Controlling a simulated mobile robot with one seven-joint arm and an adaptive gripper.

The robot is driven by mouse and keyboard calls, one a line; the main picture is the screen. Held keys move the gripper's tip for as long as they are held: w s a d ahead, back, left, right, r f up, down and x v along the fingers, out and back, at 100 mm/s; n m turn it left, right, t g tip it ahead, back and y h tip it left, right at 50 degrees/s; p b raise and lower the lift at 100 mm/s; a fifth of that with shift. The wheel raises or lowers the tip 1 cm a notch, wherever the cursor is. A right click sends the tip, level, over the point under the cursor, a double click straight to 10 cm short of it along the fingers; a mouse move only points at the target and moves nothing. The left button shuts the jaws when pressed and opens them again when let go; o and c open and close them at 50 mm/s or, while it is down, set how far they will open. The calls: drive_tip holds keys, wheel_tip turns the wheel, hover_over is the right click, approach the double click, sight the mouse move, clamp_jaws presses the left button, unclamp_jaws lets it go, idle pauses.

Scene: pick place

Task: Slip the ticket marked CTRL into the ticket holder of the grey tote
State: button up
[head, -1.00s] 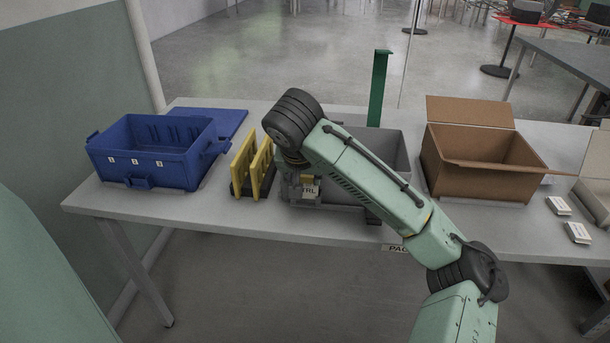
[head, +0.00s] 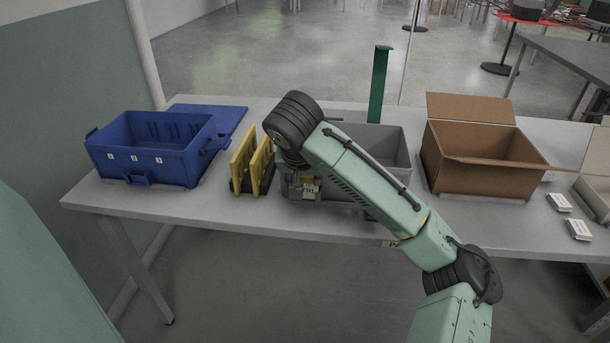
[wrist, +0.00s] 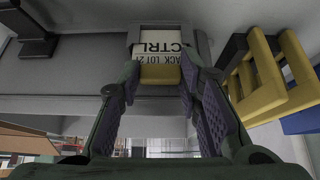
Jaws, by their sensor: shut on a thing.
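The ticket marked CTRL (wrist: 158,45) is white with a yellow end. In the wrist view it appears upside down, its yellow end between the fingers of my gripper (wrist: 158,82), which is shut on it. The ticket's far part lies within the outline of the grey ticket holder (wrist: 204,45) on the tote's wall; I cannot tell how deep it sits. In the head view the grey tote (head: 393,148) stands mid-table, partly hidden by my arm. My gripper (head: 305,190) is at its front left, with the ticket small at its tip.
A yellow rack (head: 241,165) stands close left of the tote; in the wrist view it (wrist: 255,85) is at the right. A blue bin (head: 140,165) stands farther left, an open cardboard box (head: 470,165) to the right. A green post (head: 378,85) rises behind the tote.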

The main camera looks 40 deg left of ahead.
idle(0.3)
drive_tip(key=o, duration=1.3)
drive_tip(key=shift+c, duration=0.7)
wheel_tip(320, 180, up, 8)
drive_tip(key=p, duration=0.7)
drive_tip(key=shift+p, duration=0.4)
